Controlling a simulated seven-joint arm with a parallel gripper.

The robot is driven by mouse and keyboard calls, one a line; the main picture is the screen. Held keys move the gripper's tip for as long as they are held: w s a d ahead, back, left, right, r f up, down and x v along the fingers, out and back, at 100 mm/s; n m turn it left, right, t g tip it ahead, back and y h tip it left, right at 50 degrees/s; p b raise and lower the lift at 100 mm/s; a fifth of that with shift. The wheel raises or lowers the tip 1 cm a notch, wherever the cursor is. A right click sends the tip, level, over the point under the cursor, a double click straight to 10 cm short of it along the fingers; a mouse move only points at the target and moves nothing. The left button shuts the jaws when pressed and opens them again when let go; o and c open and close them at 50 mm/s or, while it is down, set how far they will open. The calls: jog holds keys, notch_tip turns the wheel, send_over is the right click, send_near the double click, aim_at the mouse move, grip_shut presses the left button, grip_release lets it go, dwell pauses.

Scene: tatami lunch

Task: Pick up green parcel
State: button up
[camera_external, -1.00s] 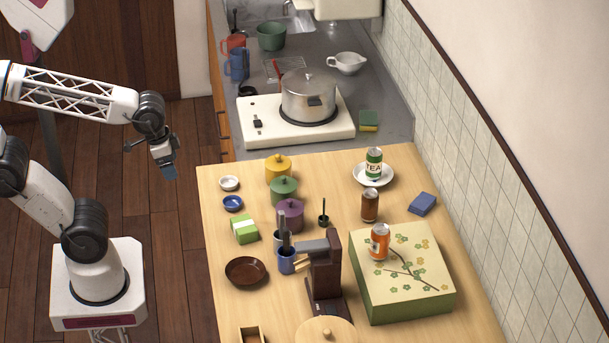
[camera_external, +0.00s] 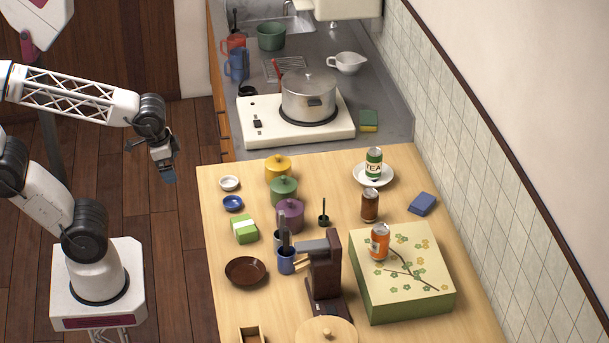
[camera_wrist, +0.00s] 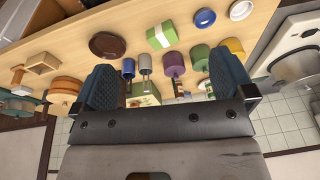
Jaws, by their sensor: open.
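The green parcel (camera_external: 244,229) is a small green box with a white band. It lies on the wooden table, left of the purple pot and above the brown bowl in the external view. In the wrist view the parcel (camera_wrist: 161,36) shows near the top centre, beyond the fingers. My gripper (camera_external: 168,177) hangs in the air left of the table, apart from the parcel. In the wrist view its two blue fingers (camera_wrist: 165,85) are spread wide, open with nothing between them close up.
Near the parcel are a brown bowl (camera_external: 246,271), a purple pot (camera_external: 291,215), a green pot (camera_external: 284,190), a blue dish (camera_external: 233,203) and a blue cup (camera_external: 286,262). A dark brown stand (camera_external: 327,265) and a large patterned box (camera_external: 405,295) stand farther right.

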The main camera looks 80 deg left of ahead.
jog(key=w+a+f+m+y, duration=0.2)
jog(key=a+f+m+y, duration=0.3)
jog(key=m, duration=0.1)
jog(key=m+t+h, duration=0.2)
jog(key=m+t, duration=0.9)
jog(key=m, duration=1.5)
send_near(234, 228)
jog(key=w, duration=0.1)
jog(key=w+a, duration=0.1)
jog(key=w, duration=0.1)
jog(key=shift+a+r, duration=0.1)
jog(key=shift+a, duration=0.2)
jog(key=shift+d+f+m+h, duration=0.3)
jog(key=shift+d+f+m, duration=0.1)
jog(key=shift+f, duration=0.05)
jog(key=shift+w, duration=0.15)
jog(key=shift+x, duration=1.25)
jog(key=shift+f, duration=0.1)
